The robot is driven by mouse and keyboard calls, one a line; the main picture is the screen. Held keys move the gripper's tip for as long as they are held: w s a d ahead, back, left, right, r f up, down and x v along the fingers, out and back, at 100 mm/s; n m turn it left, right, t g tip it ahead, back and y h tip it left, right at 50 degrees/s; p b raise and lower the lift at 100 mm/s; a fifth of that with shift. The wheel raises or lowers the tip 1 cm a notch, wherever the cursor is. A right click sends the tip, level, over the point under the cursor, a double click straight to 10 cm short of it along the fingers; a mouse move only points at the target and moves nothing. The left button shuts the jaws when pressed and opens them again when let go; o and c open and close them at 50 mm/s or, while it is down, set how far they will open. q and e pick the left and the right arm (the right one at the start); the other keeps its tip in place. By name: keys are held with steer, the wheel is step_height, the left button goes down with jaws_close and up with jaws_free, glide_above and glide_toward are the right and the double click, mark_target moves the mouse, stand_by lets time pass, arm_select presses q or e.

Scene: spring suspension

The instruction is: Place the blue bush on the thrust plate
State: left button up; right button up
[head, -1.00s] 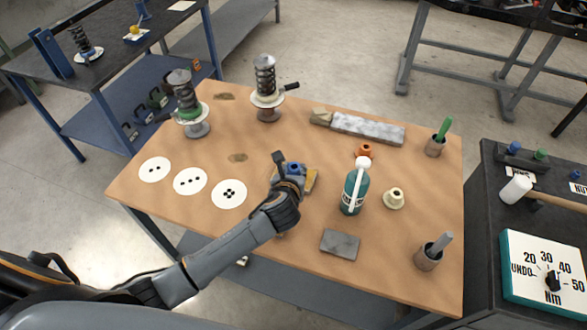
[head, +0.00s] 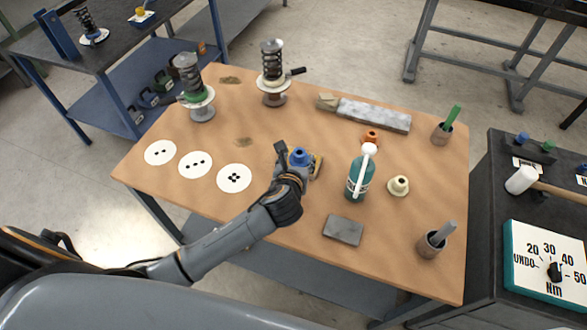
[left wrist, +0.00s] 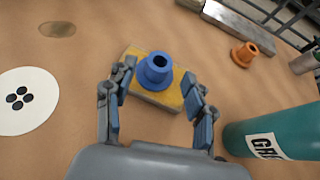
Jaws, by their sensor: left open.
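The blue bush (head: 299,157) is a flanged ring with a central hole. In the left wrist view the blue bush (left wrist: 155,72) stands upright on a yellow-topped block (left wrist: 134,88). My left gripper (head: 298,166) is over the near side of this block. In the left wrist view my left gripper (left wrist: 157,90) is open, one finger on each side of the bush, with a gap on both sides. I cannot tell for certain which part is the thrust plate. Two spring units (head: 273,63) (head: 191,77) with round flanges stand at the back left. My right gripper is not seen.
A teal bottle (head: 358,178) stands close right of the gripper, also in the left wrist view (left wrist: 285,131). An orange bush (head: 370,137), a cream bush (head: 398,186), a grey plate (head: 343,230) and a grey bar (head: 374,115) are around it. White discs (head: 234,179) lie left.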

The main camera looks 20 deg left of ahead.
arm_select(q)
steer(key=v, duration=0.8)
steer(key=shift+s+r, duration=0.1)
steer(key=shift+s, duration=0.1)
